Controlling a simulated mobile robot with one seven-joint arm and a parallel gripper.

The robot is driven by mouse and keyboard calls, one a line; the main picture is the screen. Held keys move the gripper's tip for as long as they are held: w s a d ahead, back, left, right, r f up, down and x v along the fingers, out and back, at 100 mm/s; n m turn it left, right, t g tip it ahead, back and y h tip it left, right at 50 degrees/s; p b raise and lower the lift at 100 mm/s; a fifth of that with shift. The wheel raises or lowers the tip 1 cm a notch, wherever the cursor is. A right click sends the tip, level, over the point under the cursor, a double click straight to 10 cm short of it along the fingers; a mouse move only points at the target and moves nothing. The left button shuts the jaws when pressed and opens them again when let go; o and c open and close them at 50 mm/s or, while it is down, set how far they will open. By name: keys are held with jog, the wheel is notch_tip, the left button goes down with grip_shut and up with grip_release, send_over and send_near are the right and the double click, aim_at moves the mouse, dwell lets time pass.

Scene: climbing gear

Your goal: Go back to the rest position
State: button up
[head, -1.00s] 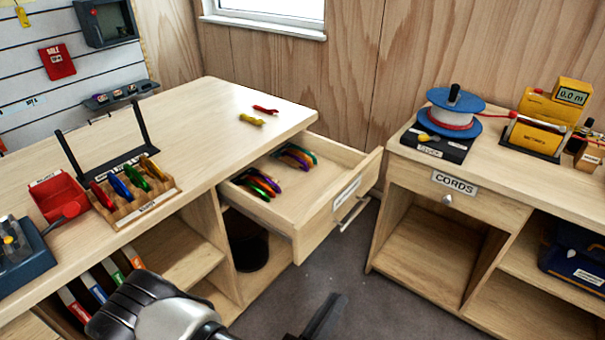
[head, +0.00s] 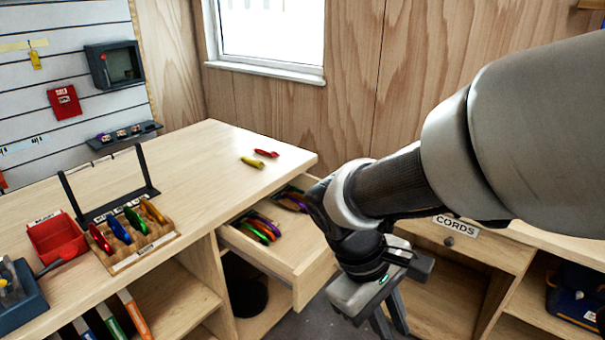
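My arm reaches in from the right edge of the head view and crosses in front of the right counter. My gripper (head: 391,326) points down in front of the open drawer's right end, above the floor gap between the counters. Its two dark fingers are apart, with nothing seen between them, though the tips run close to the lower picture edge. The open drawer (head: 262,256) holds several coloured carabiners in two trays. My arm hides the drawer's front handle and label.
A wooden rack (head: 137,251) with coloured carabiners and a red bin (head: 57,240) stand on the left counter (head: 185,165). A red piece (head: 266,153) and a yellow piece (head: 252,162) lie near its back corner. The CORDS drawer (head: 480,245) is shut. My arm hides the right countertop's items.

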notch_tip(320, 180, up, 27)
jog(key=m+t+y+p, duration=0.4)
jog(key=m+t+p, duration=0.2)
jog(key=p, duration=0.9)
jog(key=shift+f+m+t, duration=0.15)
jog(key=shift+m+t, duration=0.15)
jog(key=shift+m, duration=0.4)
